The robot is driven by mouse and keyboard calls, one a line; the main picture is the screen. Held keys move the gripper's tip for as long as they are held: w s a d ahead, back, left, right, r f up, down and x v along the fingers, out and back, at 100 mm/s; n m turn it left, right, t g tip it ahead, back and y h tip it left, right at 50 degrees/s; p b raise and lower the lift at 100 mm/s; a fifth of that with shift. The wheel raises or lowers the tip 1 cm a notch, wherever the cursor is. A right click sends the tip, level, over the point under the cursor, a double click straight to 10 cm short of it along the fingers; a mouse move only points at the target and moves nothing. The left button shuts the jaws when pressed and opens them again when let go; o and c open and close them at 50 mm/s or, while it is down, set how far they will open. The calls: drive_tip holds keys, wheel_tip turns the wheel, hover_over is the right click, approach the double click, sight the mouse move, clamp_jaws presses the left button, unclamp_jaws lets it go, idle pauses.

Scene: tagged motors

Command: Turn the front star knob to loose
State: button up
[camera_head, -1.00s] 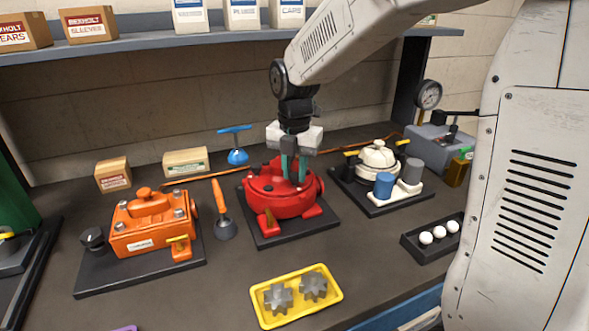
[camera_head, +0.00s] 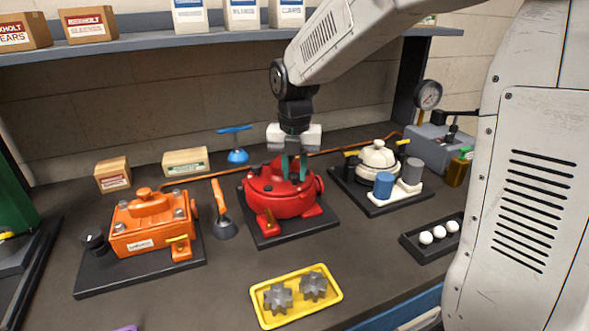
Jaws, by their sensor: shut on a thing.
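The red round motor housing (camera_head: 280,199) stands on a black base plate (camera_head: 258,236) in the middle of the bench. My gripper (camera_head: 295,174) points straight down over its top, with teal fingertips at the housing's upper face. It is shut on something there. The fingers and the red body hide the held part, so I cannot tell its shape or which way it is turned. I cannot make out a star knob clearly on the housing.
An orange motor (camera_head: 150,222) stands at left and a cream one (camera_head: 378,156) at right. A yellow tray (camera_head: 335,291) with two grey gears (camera_head: 279,297) lies in front. A dark tray (camera_head: 412,248) holds white balls. A shelf (camera_head: 140,39) runs behind. Bare bench lies front left.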

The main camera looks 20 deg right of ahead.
sight(294, 175)
drive_tip(key=o, duration=0.7)
drive_tip(key=shift+f, duration=0.15)
wheel_tip(294, 175, up, 8)
drive_tip(key=shift+f, duration=0.1)
drive_tip(key=m, duration=0.3)
drive_tip(key=s+d+f+m, duration=0.1)
drive_tip(key=s+m, duration=1.2)
drive_tip(key=s+d+f+m+t, duration=0.1)
drive_tip(key=s+d+m, duration=0.1)
drive_tip(key=s+m, duration=1.2)
drive_tip(key=shift+s, duration=0.15)
